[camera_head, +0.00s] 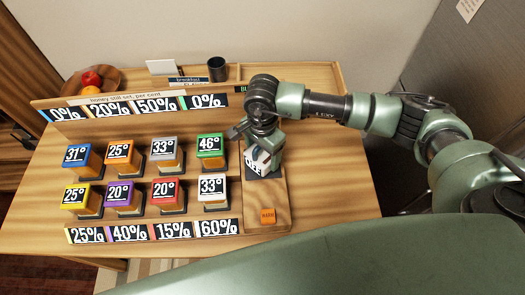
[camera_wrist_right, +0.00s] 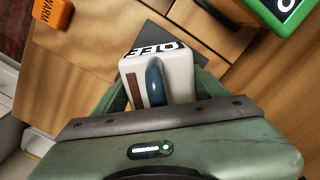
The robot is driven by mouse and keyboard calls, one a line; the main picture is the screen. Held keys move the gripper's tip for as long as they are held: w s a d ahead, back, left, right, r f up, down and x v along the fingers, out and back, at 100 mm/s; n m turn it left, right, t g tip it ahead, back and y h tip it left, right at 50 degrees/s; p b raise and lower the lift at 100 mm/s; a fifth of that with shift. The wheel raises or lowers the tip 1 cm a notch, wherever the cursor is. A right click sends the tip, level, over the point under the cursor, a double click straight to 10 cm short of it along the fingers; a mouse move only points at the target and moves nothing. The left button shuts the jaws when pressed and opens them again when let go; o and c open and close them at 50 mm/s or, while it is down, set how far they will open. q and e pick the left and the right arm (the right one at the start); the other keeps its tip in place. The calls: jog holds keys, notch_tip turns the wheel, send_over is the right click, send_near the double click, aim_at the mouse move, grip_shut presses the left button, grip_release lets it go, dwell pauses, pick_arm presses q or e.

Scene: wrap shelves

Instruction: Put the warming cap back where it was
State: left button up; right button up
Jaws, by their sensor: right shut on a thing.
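My right gripper (camera_head: 262,158) is shut on a white block (camera_wrist_right: 165,72) with a blue raised part and a black-and-white label, partly readable. In the head view the block (camera_head: 254,165) is over or on a dark square pad (camera_head: 272,173) on the wooden strip at the right. I cannot tell whether it touches the pad. An orange piece marked like "WARM" (camera_head: 267,216) lies at the strip's front end; it also shows in the wrist view (camera_wrist_right: 52,11). I cannot tell which piece is the warming cap. My left gripper is out of view.
Two rows of coloured-topped blocks stand left of the strip, the green 46° block (camera_head: 210,145) and the white 33° block (camera_head: 213,187) nearest. Percent labels line the back and front. A fruit bowl (camera_head: 108,84) and a dark cup (camera_head: 217,69) stand behind.

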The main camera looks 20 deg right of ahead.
jog(key=shift+f, duration=0.2)
jog(key=o, duration=2)
jog(key=shift+r, duration=0.25)
notch_tip(320, 180, up, 11)
jog(key=b, duration=0.3)
jog(key=shift+f+b, duration=0.15)
jog(key=shift+b, duration=0.15)
jog(key=shift+r, duration=0.55)
